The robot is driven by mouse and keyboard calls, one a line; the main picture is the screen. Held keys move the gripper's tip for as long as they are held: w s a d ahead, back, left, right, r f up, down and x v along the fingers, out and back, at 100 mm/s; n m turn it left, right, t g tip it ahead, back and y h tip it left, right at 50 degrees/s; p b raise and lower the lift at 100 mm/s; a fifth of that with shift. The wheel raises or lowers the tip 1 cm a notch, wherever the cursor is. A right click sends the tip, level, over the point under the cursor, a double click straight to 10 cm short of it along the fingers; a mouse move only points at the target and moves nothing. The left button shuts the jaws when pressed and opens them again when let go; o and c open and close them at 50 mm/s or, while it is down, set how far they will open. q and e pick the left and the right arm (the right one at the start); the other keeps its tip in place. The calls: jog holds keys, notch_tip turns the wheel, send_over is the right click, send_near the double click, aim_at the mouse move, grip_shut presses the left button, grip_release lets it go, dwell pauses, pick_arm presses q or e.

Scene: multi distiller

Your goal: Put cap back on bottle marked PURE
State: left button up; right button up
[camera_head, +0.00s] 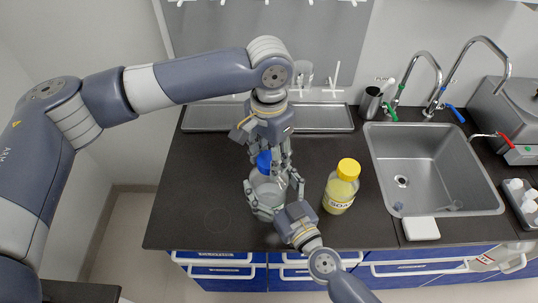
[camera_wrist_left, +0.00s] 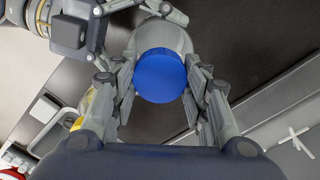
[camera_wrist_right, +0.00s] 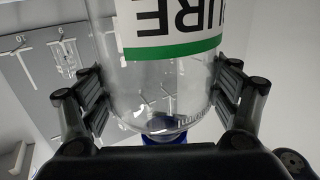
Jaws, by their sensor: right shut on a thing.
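The clear bottle (camera_head: 267,193) stands upright on the dark counter in the head view. In the right wrist view its label (camera_wrist_right: 170,35) appears upside down, with "URE" readable above a green stripe. The blue cap (camera_head: 264,160) is at the top of the bottle; whether it is seated on the neck cannot be told. My left gripper (camera_wrist_left: 160,80) comes from above with its fingers on both sides of the cap; whether they grip it is unclear. My right gripper (camera_wrist_right: 160,95) is shut on the bottle's body from the front.
A yellow-capped bottle (camera_head: 341,187), its label partly readable as "SOA", stands close to the right of my right gripper. A sink (camera_head: 480,203) lies further right, and a metal tray (camera_head: 325,119) at the back. The counter's left part is clear.

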pick_arm(q)
jog(key=o, duration=1.2)
jog(key=shift+o, duration=0.2)
notch_tip(320, 180, up, 12)
pick_arm(e)
jog(key=o, duration=2)
jog(key=shift+o, duration=0.2)
